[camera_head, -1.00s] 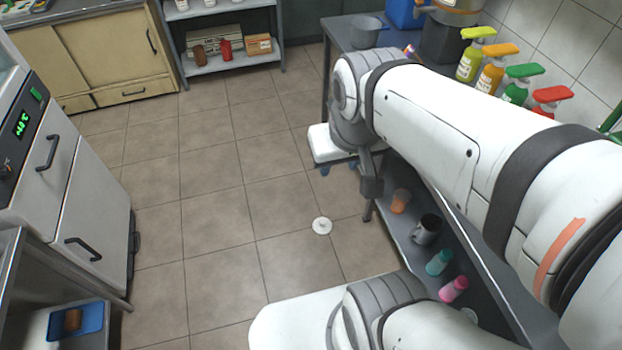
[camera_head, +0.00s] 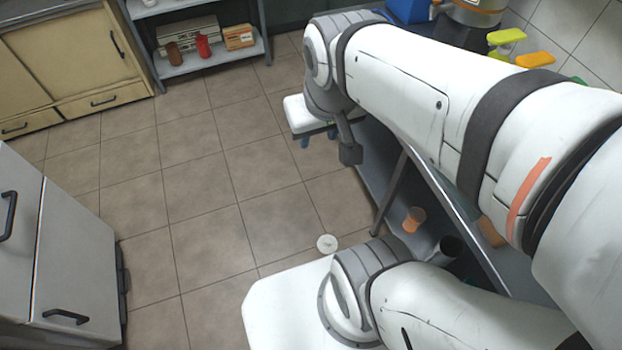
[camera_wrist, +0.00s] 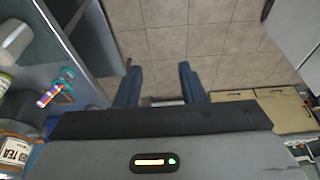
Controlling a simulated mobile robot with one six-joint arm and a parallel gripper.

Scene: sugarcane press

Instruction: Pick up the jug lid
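A small round white disc that looks like the jug lid (camera_head: 327,243) lies flat on the tiled floor in the head view, just beyond the white top of my base. I cannot make out the lid in the wrist view. My gripper (camera_wrist: 158,68) shows in the wrist view with its two dark blue fingers apart and nothing between them. It points over the floor, away from the lid as far as I can tell. In the head view my arm hides much of the right side.
A grey table with a lower shelf (camera_head: 378,185) stands on the right; an orange cup (camera_head: 414,219) is on that shelf. A grey cabinet (camera_head: 75,250) stands at left. A rack (camera_head: 185,68) and a wooden cupboard (camera_head: 75,60) stand at the back. The middle floor is clear.

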